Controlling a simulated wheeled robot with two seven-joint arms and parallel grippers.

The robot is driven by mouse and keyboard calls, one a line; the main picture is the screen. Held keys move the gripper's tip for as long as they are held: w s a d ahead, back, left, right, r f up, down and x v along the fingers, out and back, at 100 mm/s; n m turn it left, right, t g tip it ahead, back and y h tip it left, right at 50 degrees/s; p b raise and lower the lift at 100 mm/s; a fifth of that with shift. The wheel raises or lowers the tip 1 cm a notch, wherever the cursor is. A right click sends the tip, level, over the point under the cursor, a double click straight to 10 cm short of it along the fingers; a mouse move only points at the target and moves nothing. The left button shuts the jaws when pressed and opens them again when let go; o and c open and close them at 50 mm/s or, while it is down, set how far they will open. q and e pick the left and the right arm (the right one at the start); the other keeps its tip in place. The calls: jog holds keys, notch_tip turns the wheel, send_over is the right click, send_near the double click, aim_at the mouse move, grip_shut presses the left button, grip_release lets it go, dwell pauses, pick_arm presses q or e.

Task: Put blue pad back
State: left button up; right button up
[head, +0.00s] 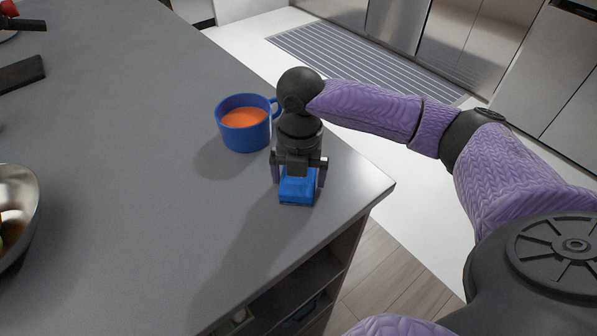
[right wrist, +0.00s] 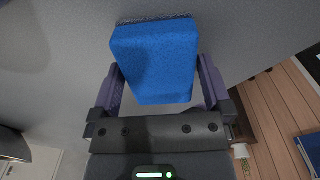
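The blue pad (head: 298,186) is a small bright blue block near the counter's right edge, just in front of the blue mug. My right gripper (head: 298,178) comes down over it, with one finger on each side, and is shut on it. In the right wrist view the blue pad (right wrist: 158,60) fills the space between the fingers of my right gripper (right wrist: 160,75). I cannot tell whether the pad touches the counter. My left gripper is not in view.
The blue mug (head: 244,134) with orange liquid stands close behind and left of my right gripper. A metal bowl (head: 20,205) is at the left edge. The grey counter (head: 130,120) is clear between them. Open shelves (head: 290,295) lie below the counter. A striped runner (head: 350,58) lies on the floor.

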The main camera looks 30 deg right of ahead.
pick_arm(q)
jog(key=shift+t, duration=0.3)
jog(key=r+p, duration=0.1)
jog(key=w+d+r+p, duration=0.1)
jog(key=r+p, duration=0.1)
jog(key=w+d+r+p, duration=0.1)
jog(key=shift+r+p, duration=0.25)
jog(key=shift+p, duration=0.05)
pick_arm(e)
notch_tip(320, 180, up, 12)
jog(key=shift+w+d, duration=0.15)
jog(key=shift+d, duration=0.05)
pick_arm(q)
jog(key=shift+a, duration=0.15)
